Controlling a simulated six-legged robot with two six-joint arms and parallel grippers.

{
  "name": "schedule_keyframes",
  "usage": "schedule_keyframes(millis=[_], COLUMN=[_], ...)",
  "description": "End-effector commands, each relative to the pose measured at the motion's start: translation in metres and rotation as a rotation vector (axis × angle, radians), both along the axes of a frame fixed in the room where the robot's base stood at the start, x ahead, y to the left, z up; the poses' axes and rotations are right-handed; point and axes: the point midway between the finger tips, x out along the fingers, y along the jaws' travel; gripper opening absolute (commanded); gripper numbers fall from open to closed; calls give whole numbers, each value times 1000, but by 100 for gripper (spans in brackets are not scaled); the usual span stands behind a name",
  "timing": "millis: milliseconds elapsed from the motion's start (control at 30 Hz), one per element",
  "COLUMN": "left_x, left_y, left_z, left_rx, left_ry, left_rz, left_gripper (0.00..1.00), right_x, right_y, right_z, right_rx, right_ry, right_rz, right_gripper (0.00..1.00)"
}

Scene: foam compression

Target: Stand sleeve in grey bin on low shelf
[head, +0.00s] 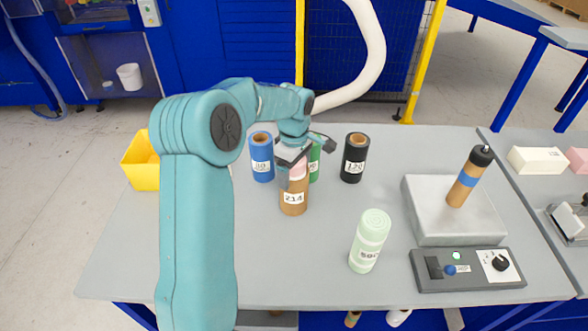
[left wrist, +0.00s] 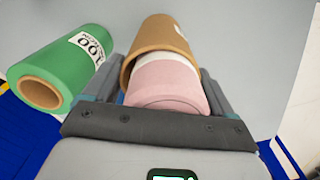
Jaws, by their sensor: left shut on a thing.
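The brown sleeve (head: 293,200), labelled 214, is upright at the middle of the grey table. A pink roll (head: 297,168) with a white band sticks out of its top. My left gripper (head: 291,160) is over the sleeve, pointing down, and shut on the pink roll. In the left wrist view, the pink roll (left wrist: 167,86) lies between the fingers and the brown sleeve (left wrist: 160,40) is around its far part. Whether the sleeve's base touches the table is unclear. I cannot make out the grey bin or the low shelf clearly. My right gripper is not in view.
A green tube (head: 315,160) is close behind the sleeve, with a blue tube (head: 261,160) left and a black tube (head: 354,160) right. A grey block (head: 450,225) and control box (head: 468,270) are right; a yellow bin (head: 140,165) is left.

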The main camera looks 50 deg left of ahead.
Motion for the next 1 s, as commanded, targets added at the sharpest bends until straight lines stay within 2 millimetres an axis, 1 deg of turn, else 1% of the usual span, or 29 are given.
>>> schedule_keyframes(millis=[133,167,200,433,500,567,667,900,1000], left_x=[0,0,0,0,0,1,1,1,1], left_y=[0,0,0,0,0,0,0,0,0], left_z=[-4,-4,-3,-2,4,8,28,84,102], left_rx=[0,0,0,0,0,2,3,2,1], left_ry=[-1,0,0,0,0,-3,-6,-5,-4], left_rz=[0,0,0,0,0,0,0,0,-1], left_gripper=[36,88,100,100,100,100,100,100,100], right_x=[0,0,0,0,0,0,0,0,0], right_y=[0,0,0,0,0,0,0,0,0], right_z=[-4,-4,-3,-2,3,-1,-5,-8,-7], right_rx=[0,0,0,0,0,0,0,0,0], right_ry=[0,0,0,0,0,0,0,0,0], right_rz=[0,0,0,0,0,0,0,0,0], right_gripper=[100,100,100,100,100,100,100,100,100])
